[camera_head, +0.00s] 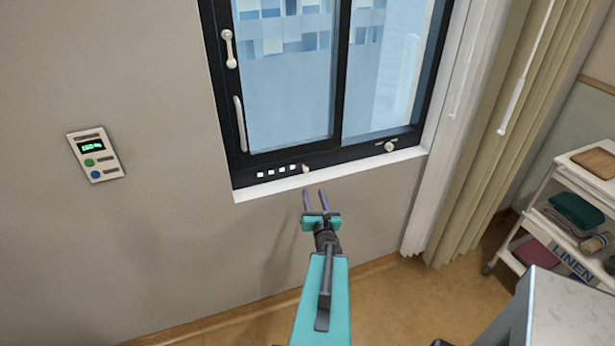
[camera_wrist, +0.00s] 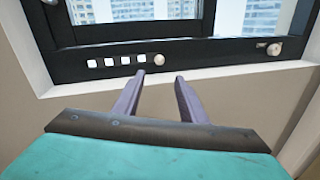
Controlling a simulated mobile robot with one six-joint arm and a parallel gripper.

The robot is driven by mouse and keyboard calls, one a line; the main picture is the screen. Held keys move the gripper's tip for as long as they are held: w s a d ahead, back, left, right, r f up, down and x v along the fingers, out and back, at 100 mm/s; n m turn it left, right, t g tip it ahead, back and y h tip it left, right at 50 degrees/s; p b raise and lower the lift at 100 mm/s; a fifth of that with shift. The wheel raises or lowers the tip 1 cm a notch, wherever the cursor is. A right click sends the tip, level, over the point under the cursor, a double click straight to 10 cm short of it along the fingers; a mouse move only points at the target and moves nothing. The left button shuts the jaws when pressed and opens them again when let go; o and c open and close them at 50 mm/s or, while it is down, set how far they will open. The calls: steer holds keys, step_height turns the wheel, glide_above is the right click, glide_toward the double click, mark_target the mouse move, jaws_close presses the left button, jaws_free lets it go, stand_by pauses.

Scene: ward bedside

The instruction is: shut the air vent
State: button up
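The air vent (camera_head: 275,172) appears to be the row of several small white squares in the black bottom rail of the window; it also shows in the wrist view (camera_wrist: 115,62). A small pale knob (camera_head: 306,169) sits at the right end of this row, and shows in the wrist view (camera_wrist: 159,59). My gripper (camera_head: 314,194) is open and empty, its two purple fingers apart. In the wrist view its fingertips (camera_wrist: 160,76) are just below the knob, one on each side of it. I see no contact with the knob.
A second round knob (camera_head: 389,147) sits further right on the rail. The white sill (camera_head: 340,173) runs beneath the window. Handles (camera_head: 229,50) are on the left frame. A wall panel (camera_head: 95,155) hangs left. Curtains (camera_head: 510,130) and a linen cart (camera_head: 570,195) stand right.

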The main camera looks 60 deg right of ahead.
mark_target(305, 168)
steer(key=shift+b+x, duration=2.4)
steer(key=shift+b, duration=2.2)
steer(key=shift+b+x, duration=0.6)
steer(key=shift+x, duration=3.45)
steer(key=shift+w, duration=0.1)
steer(key=shift+c, duration=0.2)
jaws_close()
